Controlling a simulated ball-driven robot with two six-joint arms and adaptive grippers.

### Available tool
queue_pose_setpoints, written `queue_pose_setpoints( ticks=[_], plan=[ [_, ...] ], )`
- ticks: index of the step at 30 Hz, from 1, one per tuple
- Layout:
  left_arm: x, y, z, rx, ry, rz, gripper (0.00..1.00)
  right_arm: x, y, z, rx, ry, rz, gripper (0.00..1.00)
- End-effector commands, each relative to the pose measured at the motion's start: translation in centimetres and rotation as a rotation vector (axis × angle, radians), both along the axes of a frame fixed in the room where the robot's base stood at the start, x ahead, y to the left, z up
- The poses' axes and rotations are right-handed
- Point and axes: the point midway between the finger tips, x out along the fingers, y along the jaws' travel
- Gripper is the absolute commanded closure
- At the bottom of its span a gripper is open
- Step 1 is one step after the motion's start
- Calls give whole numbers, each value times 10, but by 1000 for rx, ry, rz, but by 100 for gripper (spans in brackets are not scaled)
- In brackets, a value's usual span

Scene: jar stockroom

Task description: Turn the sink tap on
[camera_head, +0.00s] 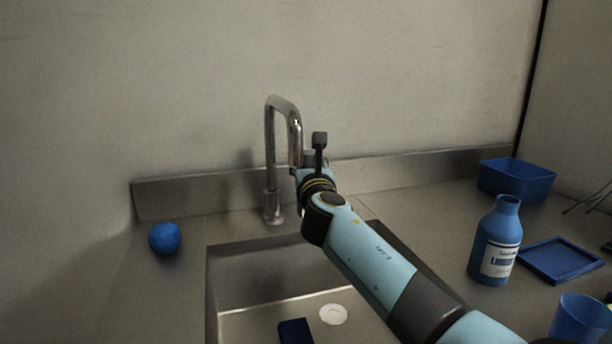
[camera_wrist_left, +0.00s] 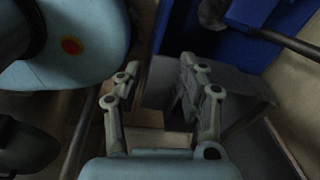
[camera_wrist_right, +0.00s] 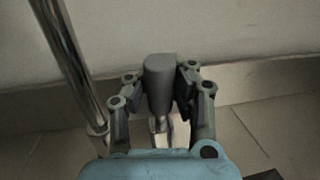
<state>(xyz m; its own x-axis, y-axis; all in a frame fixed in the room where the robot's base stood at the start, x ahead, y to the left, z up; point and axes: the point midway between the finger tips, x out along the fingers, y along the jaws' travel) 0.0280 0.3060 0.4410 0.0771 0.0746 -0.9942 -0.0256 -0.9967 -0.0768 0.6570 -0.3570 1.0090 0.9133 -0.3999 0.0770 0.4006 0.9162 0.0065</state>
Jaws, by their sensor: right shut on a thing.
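The chrome tap (camera_head: 271,150) stands behind the steel sink (camera_head: 262,297), its spout arching up and over toward the right. A grey tap lever (camera_head: 320,140) sticks up to the right of the spout, just beyond my right arm. In the right wrist view my right gripper (camera_wrist_right: 160,95) is shut on the grey lever (camera_wrist_right: 160,75), with a finger on each side. The tap's chrome pipe (camera_wrist_right: 68,50) rises to the left of it. In the head view the right gripper is mostly hidden behind its own wrist. My left gripper (camera_wrist_left: 158,90) shows only in the left wrist view, open and with nothing between its fingers.
A blue ball (camera_head: 165,239) lies on the counter left of the sink. A dark blue block (camera_head: 296,331) is in the basin near the drain (camera_head: 333,314). A blue bottle (camera_head: 497,240), a tray (camera_head: 560,260), a bin (camera_head: 517,179) and a cup (camera_head: 582,318) stand at the right.

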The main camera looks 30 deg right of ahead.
Motion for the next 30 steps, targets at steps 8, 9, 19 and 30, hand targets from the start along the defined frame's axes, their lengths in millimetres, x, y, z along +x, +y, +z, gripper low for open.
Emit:
queue_pose_setpoints(
  ticks=[8, 9, 19, 30],
  plan=[
    [-5, 0, -22, 0, 8, 1, 60, -5, 3, -6, -5, -40, 3, 100],
    [-5, 0, -21, 0, 8, 1, 60, -5, 3, -5, -5, -40, 3, 100],
    [-4, 0, -20, -1, 7, 0, 60, -5, 3, -4, -5, -41, 4, 79],
    [-4, 0, -20, -1, 6, 0, 60, -5, 2, -3, -8, -43, 1, 51]
  ],
)
